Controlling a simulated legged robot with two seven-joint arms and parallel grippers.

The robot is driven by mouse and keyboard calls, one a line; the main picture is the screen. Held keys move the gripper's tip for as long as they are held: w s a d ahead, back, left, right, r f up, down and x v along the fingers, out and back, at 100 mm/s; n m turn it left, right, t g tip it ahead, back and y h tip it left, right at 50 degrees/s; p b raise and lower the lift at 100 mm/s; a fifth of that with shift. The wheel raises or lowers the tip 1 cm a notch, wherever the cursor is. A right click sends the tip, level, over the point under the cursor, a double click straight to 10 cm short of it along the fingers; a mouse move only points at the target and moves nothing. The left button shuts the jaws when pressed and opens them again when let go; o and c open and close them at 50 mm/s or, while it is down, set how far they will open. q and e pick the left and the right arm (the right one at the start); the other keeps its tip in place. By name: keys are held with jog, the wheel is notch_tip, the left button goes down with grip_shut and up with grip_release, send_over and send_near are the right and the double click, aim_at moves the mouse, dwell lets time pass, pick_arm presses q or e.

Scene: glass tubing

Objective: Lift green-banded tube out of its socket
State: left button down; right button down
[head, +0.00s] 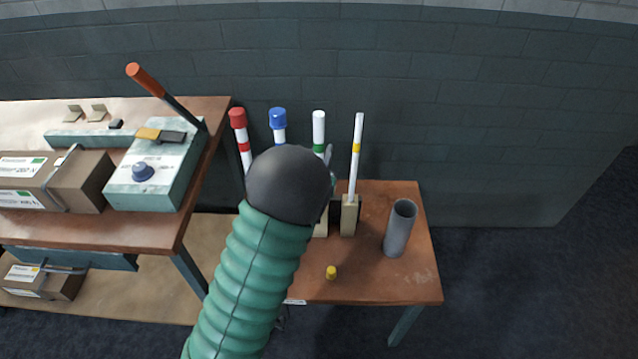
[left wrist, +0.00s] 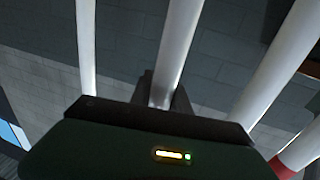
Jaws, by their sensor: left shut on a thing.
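My left gripper (head: 329,157) is mostly hidden there, a grey piece showing beside the tube. In the left wrist view, my left gripper (left wrist: 165,95) is shut on the middle white tube (left wrist: 178,45), which appears to be the green-banded one. My right gripper is out of view.
Close neighbours are the blue-topped tube (head: 278,118), red-topped tube (head: 238,118) and yellow-banded tube (head: 356,150). A grey cylinder (head: 400,228) and a small yellow cap (head: 331,272) are on the small table (head: 365,285). A bench (head: 120,232) with a lever box (head: 155,180) stands left.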

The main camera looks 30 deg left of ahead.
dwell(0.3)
pick_arm(q)
notch_tip(320, 180, up, 21)
jog(key=p, duration=0.6)
jog(key=shift+f, duration=0.1)
dwell(1.5)
